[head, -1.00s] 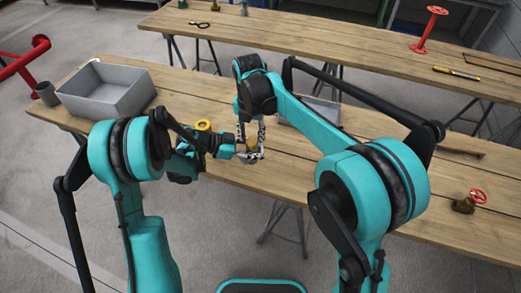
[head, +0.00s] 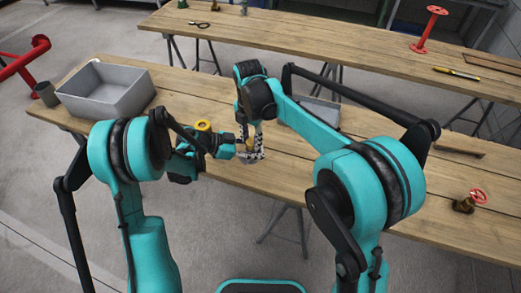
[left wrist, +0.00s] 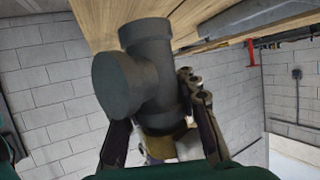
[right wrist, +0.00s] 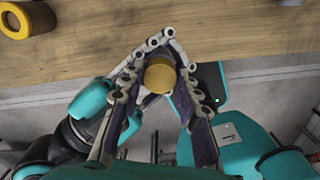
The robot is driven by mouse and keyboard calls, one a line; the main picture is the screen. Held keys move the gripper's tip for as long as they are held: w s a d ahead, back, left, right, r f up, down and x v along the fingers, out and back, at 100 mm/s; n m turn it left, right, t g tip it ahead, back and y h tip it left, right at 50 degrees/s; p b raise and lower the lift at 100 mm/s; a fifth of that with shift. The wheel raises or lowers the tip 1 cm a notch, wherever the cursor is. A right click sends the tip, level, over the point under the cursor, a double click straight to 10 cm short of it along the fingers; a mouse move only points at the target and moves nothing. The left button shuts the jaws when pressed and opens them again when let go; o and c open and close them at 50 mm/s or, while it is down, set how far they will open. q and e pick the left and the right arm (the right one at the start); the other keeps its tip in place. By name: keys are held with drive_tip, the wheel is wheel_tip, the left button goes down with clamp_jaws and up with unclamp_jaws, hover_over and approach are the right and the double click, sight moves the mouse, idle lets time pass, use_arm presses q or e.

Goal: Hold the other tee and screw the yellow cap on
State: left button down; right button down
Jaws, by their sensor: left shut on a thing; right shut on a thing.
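A dark grey tee (left wrist: 148,70) is between the fingers of my left gripper (left wrist: 163,132), which is shut on it. A yellow cap (right wrist: 160,75) is between the fingertips of my right gripper (right wrist: 163,70), which is shut on it. In the left wrist view the cap (left wrist: 165,145) shows at the near end of the tee, partly hidden by the fingers. How far it sits on the tee cannot be told. In the head view the two grippers (head: 240,148) (head: 251,145) meet over the front table edge.
A second yellow-topped part (head: 204,125) stands on the table (head: 185,92), left of the grippers; its yellow ring (right wrist: 25,17) shows in the right wrist view. A grey bin (head: 107,100) and dark cup (head: 46,93) are at left, a red-wheeled valve (head: 466,203) at right.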

drive_tip(key=m, duration=0.7)
drive_tip(key=shift+m, duration=0.3)
drive_tip(key=m, duration=2.8)
drive_tip(key=shift+f+m, duration=0.1)
drive_tip(key=shift+m, duration=0.2)
drive_tip(key=m, duration=0.7)
drive_tip(key=shift+w, duration=0.1)
drive_tip(key=m, duration=1.2)
drive_tip(key=shift+m, duration=0.3)
